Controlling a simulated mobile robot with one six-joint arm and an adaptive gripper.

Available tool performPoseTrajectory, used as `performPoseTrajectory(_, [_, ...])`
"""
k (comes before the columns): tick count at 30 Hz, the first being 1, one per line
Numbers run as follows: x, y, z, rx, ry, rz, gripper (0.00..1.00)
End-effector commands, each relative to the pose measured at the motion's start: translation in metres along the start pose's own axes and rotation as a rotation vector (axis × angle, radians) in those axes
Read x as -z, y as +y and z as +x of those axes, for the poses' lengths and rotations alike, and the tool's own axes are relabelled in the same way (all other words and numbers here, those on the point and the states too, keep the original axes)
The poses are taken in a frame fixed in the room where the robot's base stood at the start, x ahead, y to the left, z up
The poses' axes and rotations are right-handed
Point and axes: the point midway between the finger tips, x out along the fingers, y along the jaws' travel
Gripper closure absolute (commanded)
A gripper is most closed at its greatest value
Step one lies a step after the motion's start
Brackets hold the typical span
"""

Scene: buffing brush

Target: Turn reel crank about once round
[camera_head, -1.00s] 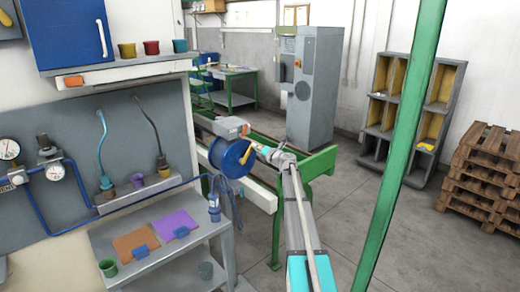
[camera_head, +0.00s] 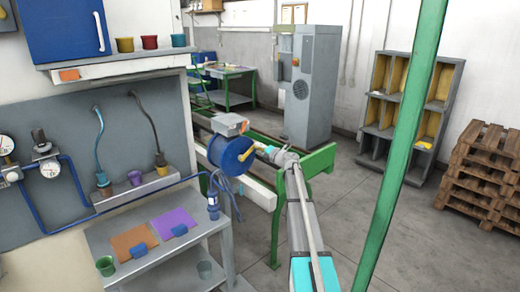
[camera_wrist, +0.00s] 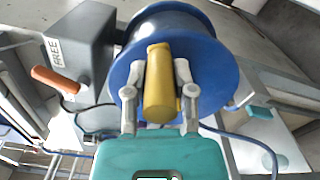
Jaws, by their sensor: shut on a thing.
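The blue reel (camera_head: 231,154) is mounted at the end of the green-framed bench, right of the workstation. In the wrist view the reel (camera_wrist: 205,62) fills the upper middle. Its yellow crank handle (camera_wrist: 159,88) points toward the camera. My gripper (camera_wrist: 160,88) is shut on this handle, one grey finger on each side. In the head view my arm reaches in from the lower right, and my gripper (camera_head: 262,149) meets the yellow crank (camera_head: 247,153) at the reel's right side. The fingers are small in that view.
A grey box marked FREE (camera_wrist: 80,45) with an orange lever (camera_wrist: 54,79) sits left of the reel in the wrist view. A blue hose (camera_head: 228,192) hangs below the reel. A green post (camera_head: 400,150) stands to the right, with open floor around it.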

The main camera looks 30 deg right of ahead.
Motion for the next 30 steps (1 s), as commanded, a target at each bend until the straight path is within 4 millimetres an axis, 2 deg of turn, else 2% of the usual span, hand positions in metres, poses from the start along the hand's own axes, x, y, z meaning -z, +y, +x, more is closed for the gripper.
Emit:
performPoseTrajectory(1, [-0.005,-0.001,-0.002,0.001,-0.012,0.003,0.63])
performPoseTrajectory(6, [-0.003,0.0,-0.001,0.001,-0.008,0.001,0.32])
performPoseTrajectory(20, [0.0,0.0,-0.002,0.0,-0.002,0.0,0.32])
performPoseTrajectory(26, [0.001,0.001,-0.016,0.0,-0.002,0.0,0.32])
performPoseTrajectory(30, [0.001,0.001,-0.034,0.0,-0.004,0.0,0.32])
